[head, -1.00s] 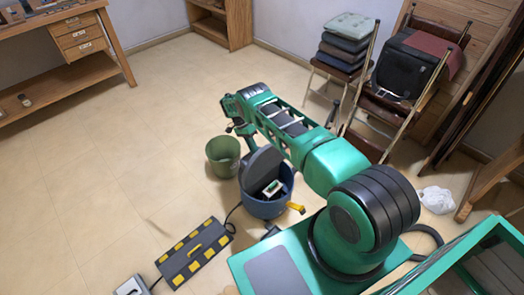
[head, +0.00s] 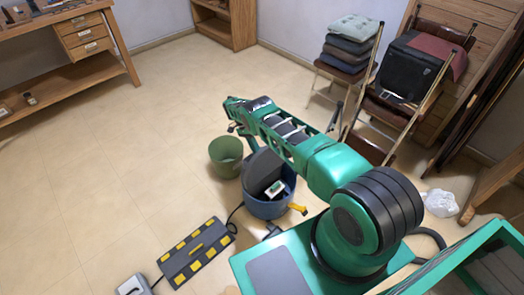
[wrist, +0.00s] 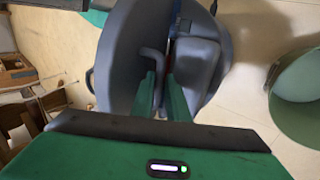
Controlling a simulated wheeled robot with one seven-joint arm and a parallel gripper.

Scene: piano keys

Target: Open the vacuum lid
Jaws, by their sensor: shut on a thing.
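The vacuum (head: 268,207) is a blue round tub standing on the floor near my base in the head view. Its dark grey lid (head: 262,174) stands tilted up at the tub's left side, and part of the inside shows, with a small white and green part. In the wrist view the lid (wrist: 122,55) fills the middle left. My gripper (wrist: 161,82) has its two green fingers close together at the lid's grey handle (wrist: 152,57), shut on it. In the head view my arm partly hides the fingers and the grip.
A green bin (head: 226,157) stands close to the left of the vacuum. A black and yellow striped panel (head: 195,252) lies on the floor at front left. Chairs with stacked cushions (head: 349,47) stand at back right. The floor at left is mostly clear.

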